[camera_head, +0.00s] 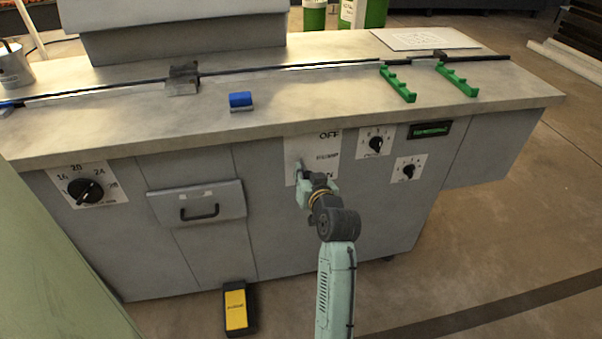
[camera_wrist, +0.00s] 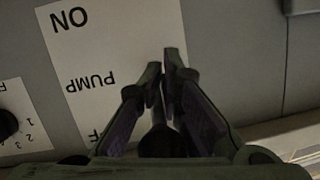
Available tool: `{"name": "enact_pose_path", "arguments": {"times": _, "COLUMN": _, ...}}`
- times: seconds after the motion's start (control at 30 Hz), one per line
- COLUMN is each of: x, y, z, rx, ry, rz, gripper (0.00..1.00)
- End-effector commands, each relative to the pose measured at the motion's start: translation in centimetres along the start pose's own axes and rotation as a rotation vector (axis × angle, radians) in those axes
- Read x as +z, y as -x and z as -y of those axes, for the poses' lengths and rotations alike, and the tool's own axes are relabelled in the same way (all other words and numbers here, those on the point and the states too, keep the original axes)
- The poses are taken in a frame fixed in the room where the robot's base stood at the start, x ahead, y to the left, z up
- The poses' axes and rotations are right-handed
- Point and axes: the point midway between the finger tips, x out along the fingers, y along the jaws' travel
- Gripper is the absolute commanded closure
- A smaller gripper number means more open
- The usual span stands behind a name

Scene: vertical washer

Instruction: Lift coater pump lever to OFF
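The white pump plate (camera_head: 323,150) is on the grey front panel of the coater, with OFF at its top and ON lower down. In the wrist view the plate (camera_wrist: 112,45) appears upside down, with ON at the top. My gripper (camera_head: 301,172) is at the left side of the plate, between OFF and ON. In the wrist view my gripper's fingers (camera_wrist: 165,75) are drawn close together at the plate's edge, beside PUMP. A dark, rod-like part that looks like the pump lever (camera_wrist: 160,118) shows between them. The fingers and shadow hide most of the lever.
Right of the plate are two small knobs (camera_head: 376,143) and a green display (camera_head: 431,129). A drawer with a black handle (camera_head: 200,212) and a large dial (camera_head: 86,191) are to the left. A yellow-black pedal (camera_head: 237,308) is on the floor. The worktop (camera_head: 330,95) overhangs the panel.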

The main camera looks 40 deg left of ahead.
Motion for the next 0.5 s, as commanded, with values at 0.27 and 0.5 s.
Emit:
{"name": "enact_pose_path", "arguments": {"times": 0.27, "x": -0.89, "y": 0.38, "z": -0.94, "rx": 0.019, "ry": 0.001, "rz": -0.021, "gripper": 0.76}}
{"name": "enact_pose_path", "arguments": {"times": 0.5, "x": -0.55, "y": 0.23, "z": -0.66, "rx": 0.013, "ry": -0.001, "rz": -0.013, "gripper": 0.7}}
